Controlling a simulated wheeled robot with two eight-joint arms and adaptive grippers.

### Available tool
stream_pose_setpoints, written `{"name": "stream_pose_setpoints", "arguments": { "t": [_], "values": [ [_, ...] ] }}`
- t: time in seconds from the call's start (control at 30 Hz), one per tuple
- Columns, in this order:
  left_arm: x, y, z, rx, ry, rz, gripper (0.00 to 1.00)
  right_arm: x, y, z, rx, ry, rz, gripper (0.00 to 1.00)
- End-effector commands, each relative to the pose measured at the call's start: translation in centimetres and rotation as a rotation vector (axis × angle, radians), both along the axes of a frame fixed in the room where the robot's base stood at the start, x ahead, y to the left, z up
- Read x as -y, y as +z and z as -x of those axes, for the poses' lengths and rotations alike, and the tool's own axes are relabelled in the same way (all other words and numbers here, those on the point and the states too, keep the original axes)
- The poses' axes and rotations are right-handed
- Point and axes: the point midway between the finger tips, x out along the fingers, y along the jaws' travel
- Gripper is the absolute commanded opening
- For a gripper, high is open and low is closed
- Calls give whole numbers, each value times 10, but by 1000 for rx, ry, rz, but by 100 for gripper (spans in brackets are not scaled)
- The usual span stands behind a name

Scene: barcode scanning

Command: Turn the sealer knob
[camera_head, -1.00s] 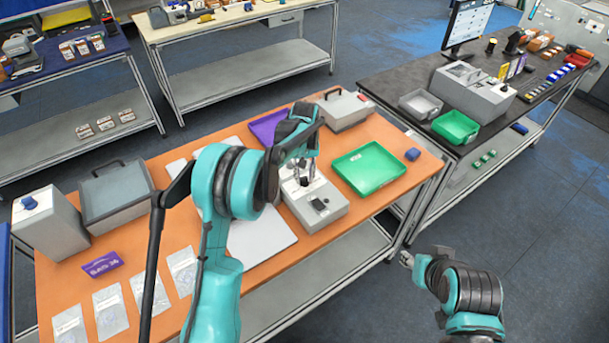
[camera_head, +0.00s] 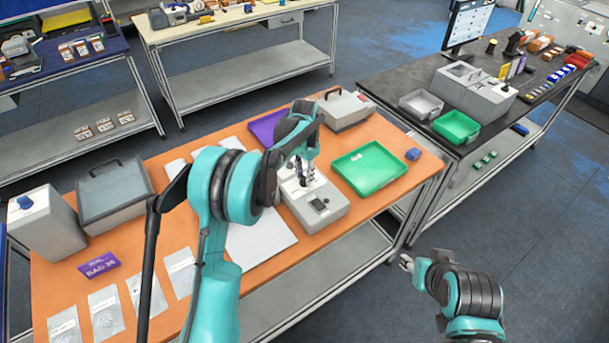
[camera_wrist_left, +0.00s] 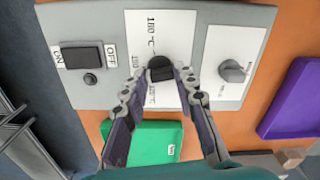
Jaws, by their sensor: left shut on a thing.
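The sealer (camera_head: 330,208) is a light grey box on the orange table. In the left wrist view its top panel (camera_wrist_left: 205,35) shows a black knob (camera_wrist_left: 160,68) on a white dial plate marked 180 °C, with a second, grey knob (camera_wrist_left: 234,71) to the right. My left gripper (camera_head: 305,180) is down at the panel. In the left wrist view its fingertips (camera_wrist_left: 160,78) are on either side of the black knob, shut on it. The fingers partly hide the dial markings. My right gripper (camera_head: 406,262) is in front of the table, away from the sealer, too small to read.
A black ON/OFF switch (camera_wrist_left: 82,57) is left of the dial. A green tray (camera_head: 372,168) stands right of the sealer, a purple tray (camera_head: 266,128) behind it. A grey lidded case (camera_head: 345,109) is at the back. Clear bags (camera_head: 147,297) and a purple card (camera_head: 98,265) lie at left.

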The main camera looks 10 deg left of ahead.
Motion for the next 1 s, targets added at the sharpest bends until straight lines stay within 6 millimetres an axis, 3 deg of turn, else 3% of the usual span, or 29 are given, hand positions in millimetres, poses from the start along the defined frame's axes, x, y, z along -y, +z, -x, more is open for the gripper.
{"name": "stream_pose_setpoints", "arguments": {
  "t": [0.4, 0.97, 1.0],
  "values": [
    [0, 0, 0, 0, -197, 0, 0, 0, -3, 0, 0, 0, 0, 40],
    [0, 0, 0, 0, -228, 0, 0, 0, -3, 0, 0, 0, 0, 40],
    [0, 0, 0, 0, -227, 0, 33, 0, -3, 0, 0, 0, 0, 40]
  ]
}}
